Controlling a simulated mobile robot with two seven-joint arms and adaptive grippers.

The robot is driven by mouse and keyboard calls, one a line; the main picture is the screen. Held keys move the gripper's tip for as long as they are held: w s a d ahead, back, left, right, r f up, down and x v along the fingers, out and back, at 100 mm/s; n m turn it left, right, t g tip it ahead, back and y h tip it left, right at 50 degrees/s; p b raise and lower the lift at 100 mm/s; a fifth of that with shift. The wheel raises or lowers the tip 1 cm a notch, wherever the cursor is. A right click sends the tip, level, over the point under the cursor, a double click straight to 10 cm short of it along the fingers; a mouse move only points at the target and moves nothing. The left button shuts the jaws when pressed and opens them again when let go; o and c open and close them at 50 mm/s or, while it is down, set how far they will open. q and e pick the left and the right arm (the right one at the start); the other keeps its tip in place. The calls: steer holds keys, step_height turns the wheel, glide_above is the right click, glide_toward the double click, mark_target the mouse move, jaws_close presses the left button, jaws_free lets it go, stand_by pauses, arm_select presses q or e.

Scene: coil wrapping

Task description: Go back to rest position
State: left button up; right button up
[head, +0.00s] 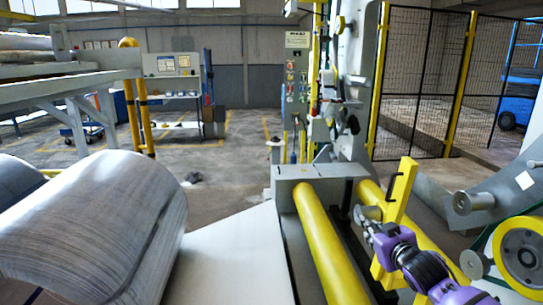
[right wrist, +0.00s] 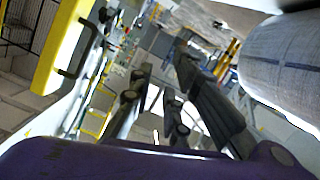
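My right arm, with purple joints, comes in from the lower right in the head view. Its gripper (head: 364,216) is beside the yellow upright post, above the yellow rollers. In the right wrist view the two dark fingers of the right gripper (right wrist: 165,66) stand apart, with nothing visible held between them. My left arm and gripper are in neither view. A large grey wrapped coil (head: 100,225) lies at the left in the head view, well apart from the right gripper. It also shows at the upper right in the right wrist view (right wrist: 285,65).
Yellow rollers (head: 325,240) run across a grey machine bed near the arm. A yellow post with a handle (head: 400,190) stands close to my right gripper. A yellow wheel (head: 524,254) is at the right. A mesh fence (head: 420,70) stands behind. Open floor (head: 215,160) lies beyond the coil.

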steer(key=s+a+f+g+y+p, duration=0.1)
steer(key=s+a+f, duration=0.3)
steer(key=s+f, duration=0.75)
steer(key=s+a+f+g, duration=0.2)
steer(key=s+a+f, duration=0.2)
steer(key=s+f, duration=0.7)
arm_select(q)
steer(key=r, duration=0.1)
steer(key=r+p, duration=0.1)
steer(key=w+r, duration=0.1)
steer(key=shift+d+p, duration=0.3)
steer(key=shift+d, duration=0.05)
arm_select(e)
steer(key=s+f+m+g, duration=0.1)
steer(key=s+f, duration=0.2)
steer(key=s, duration=0.7)
steer(key=s+a+f+m+g+h, duration=0.1)
steer(key=s+f, duration=0.2)
steer(key=s, duration=0.7)
steer(key=s+a+f+m+g, duration=0.1)
steer(key=s+f, duration=0.2)
steer(key=s, duration=0.7)
steer(key=shift+f+m+g+h, duration=0.3)
steer(key=shift+f+m, duration=0.05)
steer(key=shift+m, duration=0.05)
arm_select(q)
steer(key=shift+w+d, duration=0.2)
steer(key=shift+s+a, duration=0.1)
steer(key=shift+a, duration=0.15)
